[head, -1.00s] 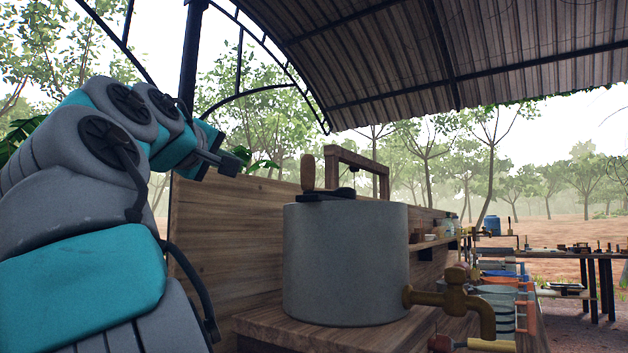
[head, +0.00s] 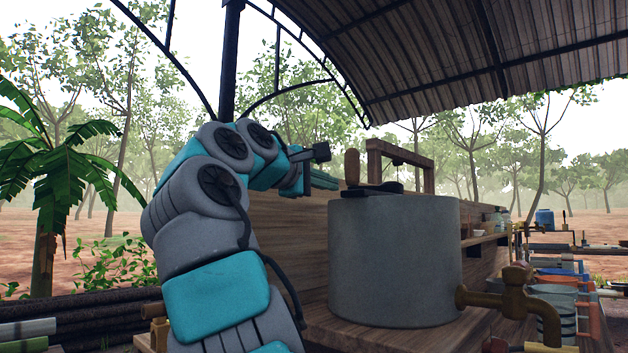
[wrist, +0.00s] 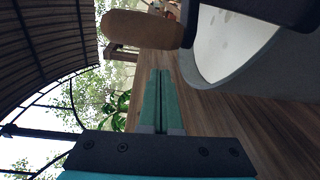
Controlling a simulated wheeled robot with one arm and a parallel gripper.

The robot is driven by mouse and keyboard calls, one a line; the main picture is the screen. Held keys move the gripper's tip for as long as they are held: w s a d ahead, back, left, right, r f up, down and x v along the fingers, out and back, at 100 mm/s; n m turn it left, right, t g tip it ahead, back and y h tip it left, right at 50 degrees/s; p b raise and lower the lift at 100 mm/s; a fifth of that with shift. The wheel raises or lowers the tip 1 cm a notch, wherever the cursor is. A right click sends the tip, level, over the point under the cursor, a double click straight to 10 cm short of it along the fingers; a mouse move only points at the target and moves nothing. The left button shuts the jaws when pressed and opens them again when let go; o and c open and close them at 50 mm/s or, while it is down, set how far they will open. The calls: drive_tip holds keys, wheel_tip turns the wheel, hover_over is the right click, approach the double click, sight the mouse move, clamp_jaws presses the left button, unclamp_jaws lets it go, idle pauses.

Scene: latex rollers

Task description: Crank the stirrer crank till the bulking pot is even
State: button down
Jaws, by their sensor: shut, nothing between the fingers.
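The bulking pot (head: 395,262) is a large grey cylinder with a brass tap (head: 512,303) low on its right side. The stirrer crank (head: 372,190) is a dark arm on top of the pot with an upright wooden handle (head: 352,167). My gripper (head: 326,182) is left of the crank, close to the pot's rim. In the wrist view the gripper (wrist: 161,78) is shut and empty. The wooden handle (wrist: 140,29) lies beyond the fingertips, apart from them. Whitish contents (wrist: 225,45) show inside the pot; their evenness is hard to judge.
The pot stands on a wooden bench (head: 325,328) with a wooden back panel (head: 285,225) behind it. A wooden frame (head: 400,150) rises behind the crank. Buckets (head: 560,300) and a further table stand at right.

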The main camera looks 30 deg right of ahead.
sight(376, 188)
drive_tip(key=shift+s+d+r+b, duration=0.1)
drive_tip(key=shift+s+b, duration=0.25)
drive_tip(key=shift+s, duration=0.45)
drive_tip(key=shift+s+d+r+b, duration=0.1)
drive_tip(key=shift+s+b, duration=0.25)
drive_tip(key=shift+s, duration=0.45)
drive_tip(key=shift+d+r, duration=0.1)
